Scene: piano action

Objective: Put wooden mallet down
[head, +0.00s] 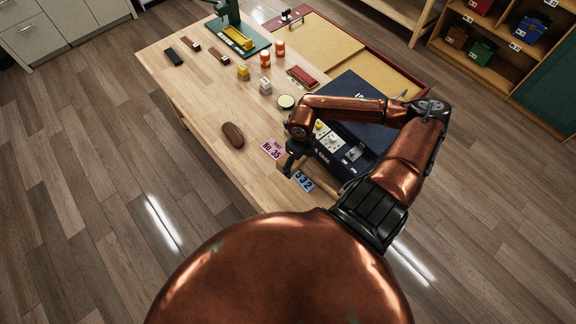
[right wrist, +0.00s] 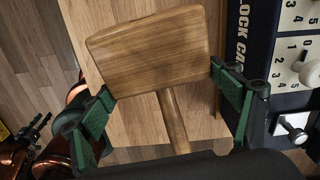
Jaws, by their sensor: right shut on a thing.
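The wooden mallet shows in the right wrist view, its block head (right wrist: 150,48) broad across the top and its round handle (right wrist: 173,120) running down toward the palm. My right gripper (right wrist: 160,82) is shut on the mallet, with a green finger at each side of the head. In the head view my right gripper (head: 292,160) is over the near right part of the wooden table (head: 215,125), beside the dark blue case. The mallet is mostly hidden there by the gripper. I cannot tell whether the mallet touches the tabletop.
The dark blue case (head: 350,92) with dials stands right of the gripper. A pink card (head: 272,149) and a blue number card (head: 304,181) lie close by. A brown oval object (head: 233,135) lies to the left. Bare tabletop lies around the brown object.

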